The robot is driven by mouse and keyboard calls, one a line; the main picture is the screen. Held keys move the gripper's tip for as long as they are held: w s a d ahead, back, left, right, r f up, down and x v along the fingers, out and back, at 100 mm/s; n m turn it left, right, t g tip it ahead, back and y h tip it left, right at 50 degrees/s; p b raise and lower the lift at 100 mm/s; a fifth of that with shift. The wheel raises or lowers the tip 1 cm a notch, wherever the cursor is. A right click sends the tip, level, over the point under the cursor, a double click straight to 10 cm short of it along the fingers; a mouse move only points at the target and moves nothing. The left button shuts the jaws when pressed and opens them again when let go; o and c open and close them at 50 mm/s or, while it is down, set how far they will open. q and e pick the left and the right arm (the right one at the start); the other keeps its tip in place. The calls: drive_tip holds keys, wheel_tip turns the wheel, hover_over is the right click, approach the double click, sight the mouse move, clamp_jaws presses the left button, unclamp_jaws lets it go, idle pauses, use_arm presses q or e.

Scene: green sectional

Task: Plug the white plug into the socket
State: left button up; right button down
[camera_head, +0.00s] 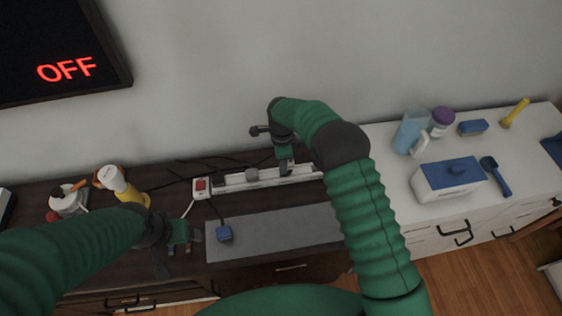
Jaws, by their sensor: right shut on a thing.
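A long white socket strip (232,182) lies along the back of the dark cabinet top, with a red switch (200,185) at its left end. A grey plug (251,174) sits on the strip. My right gripper (285,168) points down over the right part of the strip and is shut on a small pale thing, apparently the white plug, mostly hidden by the fingers. I cannot tell whether it is seated in a socket. A blue plug (224,233) with a dark cord lies on the grey mat. My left gripper (190,239) hovers left of the mat; its opening is unclear.
A grey mat (285,232) lies in front of the strip. Bottles (122,185) and a white pot (66,202) stand at left, with dark cords behind. On the white counter at right are a blue-lidded box (450,180), a pitcher (410,132) and brushes. A screen (50,45) reads OFF.

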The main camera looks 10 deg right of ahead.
drive_tip(key=shift+a, duration=1)
drive_tip(key=shift+d, duration=0.4)
use_arm(q)
drive_tip(key=shift+a+r, duration=0.15)
drive_tip(key=shift+a, duration=0.1)
use_arm(e)
drive_tip(key=shift+d, duration=0.15)
use_arm(q)
drive_tip(key=shift+a, duration=0.25)
use_arm(e)
drive_tip(key=shift+a, duration=0.2)
use_arm(q)
drive_tip(key=shift+d+r, duration=0.1)
drive_tip(key=shift+d, duration=0.05)
use_arm(e)
drive_tip(key=shift+d, duration=0.35)
drive_tip(key=shift+f, duration=0.1)
use_arm(q)
drive_tip(key=shift+s+b+x, duration=0.25)
drive_tip(key=shift+b+x, duration=0.65)
drive_tip(key=shift+x, duration=0.25)
use_arm(e)
drive_tip(key=shift+f, duration=1.75)
drive_tip(key=c, duration=0.9)
unclamp_jaws()
